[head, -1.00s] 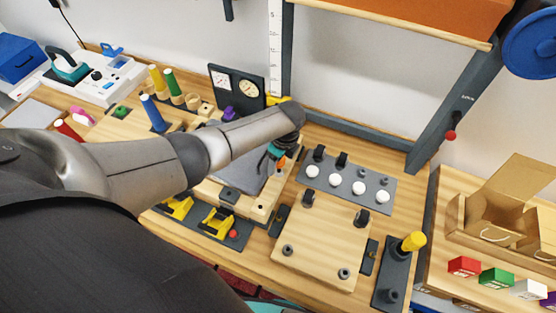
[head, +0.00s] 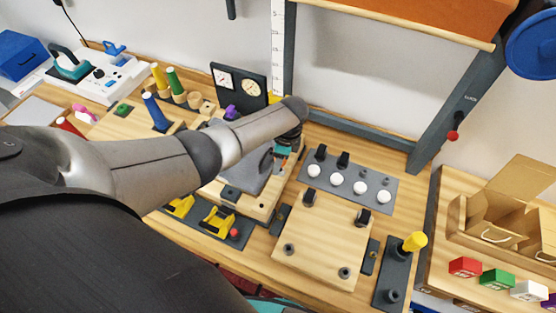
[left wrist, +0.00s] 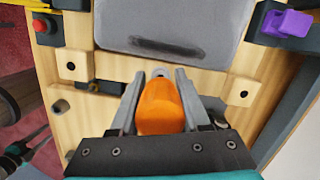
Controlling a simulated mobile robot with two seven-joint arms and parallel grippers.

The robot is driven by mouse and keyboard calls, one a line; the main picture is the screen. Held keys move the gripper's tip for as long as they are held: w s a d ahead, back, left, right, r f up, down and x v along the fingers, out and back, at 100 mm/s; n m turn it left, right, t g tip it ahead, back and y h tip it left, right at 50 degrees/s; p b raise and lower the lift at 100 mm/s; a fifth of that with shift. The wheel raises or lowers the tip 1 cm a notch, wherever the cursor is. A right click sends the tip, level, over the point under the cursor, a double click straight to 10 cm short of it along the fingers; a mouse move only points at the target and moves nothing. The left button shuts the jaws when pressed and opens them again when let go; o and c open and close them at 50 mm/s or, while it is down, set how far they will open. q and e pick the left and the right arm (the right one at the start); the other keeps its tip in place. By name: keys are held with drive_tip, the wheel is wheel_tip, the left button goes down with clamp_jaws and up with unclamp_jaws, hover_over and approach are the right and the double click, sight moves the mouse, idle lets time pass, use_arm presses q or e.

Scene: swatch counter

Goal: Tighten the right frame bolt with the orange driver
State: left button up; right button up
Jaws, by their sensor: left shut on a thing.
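The orange driver (left wrist: 161,108) is between the fingers of my left gripper (left wrist: 158,84), which is shut on it. In the head view the left gripper (head: 284,148) is over the right side of the wooden frame (head: 262,211). A small grey round piece (left wrist: 160,72) shows just beyond the driver, by the edge of the grey plate (left wrist: 170,25). It looks like the right frame bolt, but the driver partly covers it. I cannot tell whether the driver touches it. My right gripper is not in view.
A wooden board (head: 318,243) with dark posts lies to the right of the frame. Behind it is a grey strip (head: 327,184) with white knobs. A yellow-handled tool (head: 414,242) stands at the right. Gauges (head: 240,86) and a grey upright (head: 288,45) stand behind the frame.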

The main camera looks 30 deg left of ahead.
use_arm(q)
clamp_jaws()
drive_tip(key=m+t, duration=0.1)
drive_tip(key=m, duration=0.5)
drive_tip(key=shift+w, duration=0.2)
drive_tip(key=m, duration=0.5)
drive_tip(key=shift+w+d+t, duration=0.1)
drive_tip(key=shift+w+t, duration=0.05)
drive_tip(key=shift+t, duration=0.25)
drive_tip(key=m, duration=0.4)
drive_tip(key=shift+w+d+h, duration=0.1)
drive_tip(key=shift+h, duration=0.3)
drive_tip(key=o, duration=0.7)
unclamp_jaws()
drive_tip(key=shift+o, duration=0.2)
